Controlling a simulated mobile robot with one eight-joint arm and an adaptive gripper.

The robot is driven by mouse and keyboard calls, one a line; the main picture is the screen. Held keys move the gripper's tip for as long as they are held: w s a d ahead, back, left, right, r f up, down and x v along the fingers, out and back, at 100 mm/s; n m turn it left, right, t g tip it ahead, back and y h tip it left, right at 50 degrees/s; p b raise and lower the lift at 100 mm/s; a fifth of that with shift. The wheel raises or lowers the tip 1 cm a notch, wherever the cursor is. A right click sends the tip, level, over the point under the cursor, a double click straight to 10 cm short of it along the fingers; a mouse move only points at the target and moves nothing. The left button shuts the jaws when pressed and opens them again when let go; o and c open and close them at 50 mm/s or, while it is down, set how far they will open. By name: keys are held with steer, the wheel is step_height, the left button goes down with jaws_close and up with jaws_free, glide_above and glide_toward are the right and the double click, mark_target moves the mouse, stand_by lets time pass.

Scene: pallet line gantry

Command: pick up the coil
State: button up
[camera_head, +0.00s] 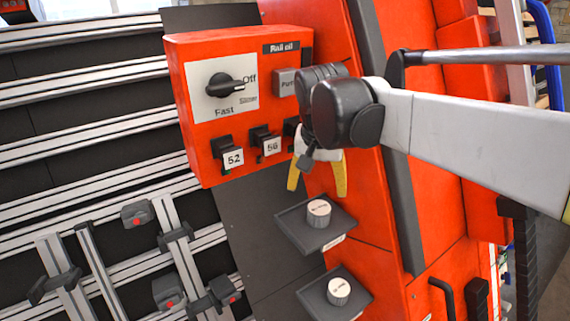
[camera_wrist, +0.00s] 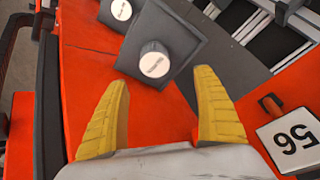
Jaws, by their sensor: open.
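Two short pale cylinders with printed tops stand on small dark trays; the print is too small to read, so I cannot tell which, if either, is the coil. The upper cylinder (camera_head: 319,212) is on the upper tray (camera_head: 290,224), and the lower cylinder (camera_head: 338,291) is on the lower tray (camera_head: 315,298). My gripper (camera_head: 317,184) is open and empty, its yellow fingers pointing down just above the upper tray. In the wrist view, the nearer cylinder (camera_wrist: 154,59) shows beyond and between the fingertips (camera_wrist: 162,80), apart from them. The farther cylinder (camera_wrist: 121,9) is at the top edge.
A red control box (camera_head: 190,150) with a black knob (camera_head: 226,85) and tags 52 (camera_head: 234,158) and 56 (camera_head: 272,146) is close to my gripper. Metal rails (camera_head: 80,78) fill the left. A black handle (camera_head: 442,296) is at lower right. Space between fingers and upper cylinder looks clear.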

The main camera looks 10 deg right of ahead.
mark_target(319, 208)
steer(key=f, duration=0.2)
steer(key=shift+s+d+f, duration=0.15)
steer(key=shift+s+f, duration=0.1)
steer(key=shift+f, duration=0.05)
steer(key=shift+w+d+f, duration=0.1)
steer(key=shift+w+f, duration=0.55)
steer(key=shift+f, duration=0.25)
steer(key=x, duration=0.2)
steer(key=p+x, duration=0.1)
steer(key=x, duration=0.2)
steer(key=shift+s+d+f, duration=0.1)
steer(key=shift+s+d, duration=0.1)
steer(key=shift+d, duration=0.05)
steer(key=shift+s, duration=0.25)
steer(key=shift+c, duration=1.4)
steer(key=c, duration=1.3)
steer(key=shift+o, duration=0.2)
steer(key=shift+r, duration=0.25)
